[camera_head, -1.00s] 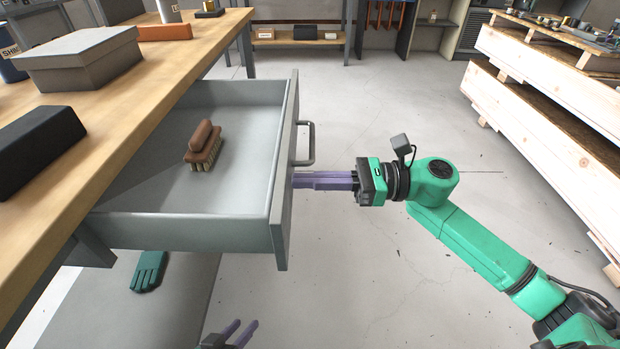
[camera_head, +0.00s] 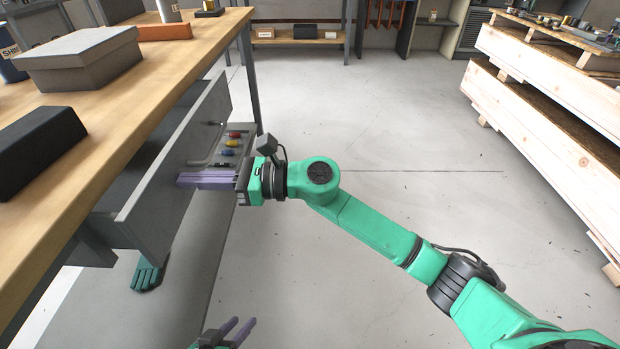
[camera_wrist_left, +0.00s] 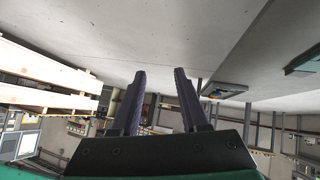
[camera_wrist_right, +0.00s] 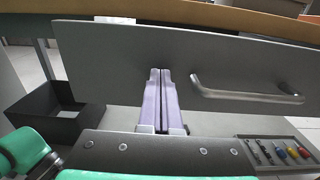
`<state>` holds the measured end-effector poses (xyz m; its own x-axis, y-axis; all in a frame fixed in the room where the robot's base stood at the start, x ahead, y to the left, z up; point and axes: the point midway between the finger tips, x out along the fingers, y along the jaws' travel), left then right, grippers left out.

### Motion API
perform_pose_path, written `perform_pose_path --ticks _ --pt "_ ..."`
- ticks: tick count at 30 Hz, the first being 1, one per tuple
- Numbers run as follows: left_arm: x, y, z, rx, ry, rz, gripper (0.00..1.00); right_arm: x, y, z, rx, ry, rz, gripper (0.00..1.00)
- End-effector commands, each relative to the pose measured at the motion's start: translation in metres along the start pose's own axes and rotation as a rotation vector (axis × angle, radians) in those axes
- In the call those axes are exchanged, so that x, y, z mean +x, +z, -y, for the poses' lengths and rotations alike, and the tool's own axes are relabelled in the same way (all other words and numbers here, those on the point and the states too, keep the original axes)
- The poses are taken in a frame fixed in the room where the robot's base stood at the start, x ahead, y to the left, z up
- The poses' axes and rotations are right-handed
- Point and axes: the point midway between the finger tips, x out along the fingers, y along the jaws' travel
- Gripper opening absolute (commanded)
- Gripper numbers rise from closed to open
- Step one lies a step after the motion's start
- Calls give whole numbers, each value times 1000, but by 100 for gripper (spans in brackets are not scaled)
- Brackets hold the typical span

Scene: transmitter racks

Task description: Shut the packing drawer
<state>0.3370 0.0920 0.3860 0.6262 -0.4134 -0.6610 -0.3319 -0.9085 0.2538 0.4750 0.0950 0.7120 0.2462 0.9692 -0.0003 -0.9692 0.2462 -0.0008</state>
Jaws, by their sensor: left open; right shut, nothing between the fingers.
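The packing drawer's grey front panel (camera_head: 165,185) shows in the head view under the workbench, standing out a little from the bench edge. Only a narrow strip of its inside shows, in shadow. In the right wrist view, the shut fingers (camera_wrist_right: 160,74) meet the panel (camera_wrist_right: 130,60) left of the bar handle (camera_wrist_right: 245,90); firm contact is hard to tell. My left gripper (camera_head: 246,325) is open and empty at the bottom of the head view, away from the drawer.
The workbench (camera_head: 125,110) holds a grey lidded box (camera_head: 85,60) and a black block (camera_head: 38,140). An open dark box (camera_wrist_right: 58,118) also stands low.

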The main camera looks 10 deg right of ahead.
Motion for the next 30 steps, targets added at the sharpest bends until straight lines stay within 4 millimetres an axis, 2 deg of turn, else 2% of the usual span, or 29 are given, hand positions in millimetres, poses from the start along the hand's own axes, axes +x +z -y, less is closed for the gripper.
perform_pose_path --ticks 1,6,12,18,30 --pt "3 3 0 2 3 -8 45 12 0 -1 -1 2 2 0" --pt "9 8 -5 -3 21 -49 45 45 0 0 -2 0 1 0" --pt "12 9 -10 -12 35 -90 45 67 -1 0 1 0 1 0" --pt "13 9 -12 -15 40 -106 45 74 0 0 0 -2 1 0" --pt "13 9 -12 -16 40 -108 45 75 3 1 -2 -4 7 0"
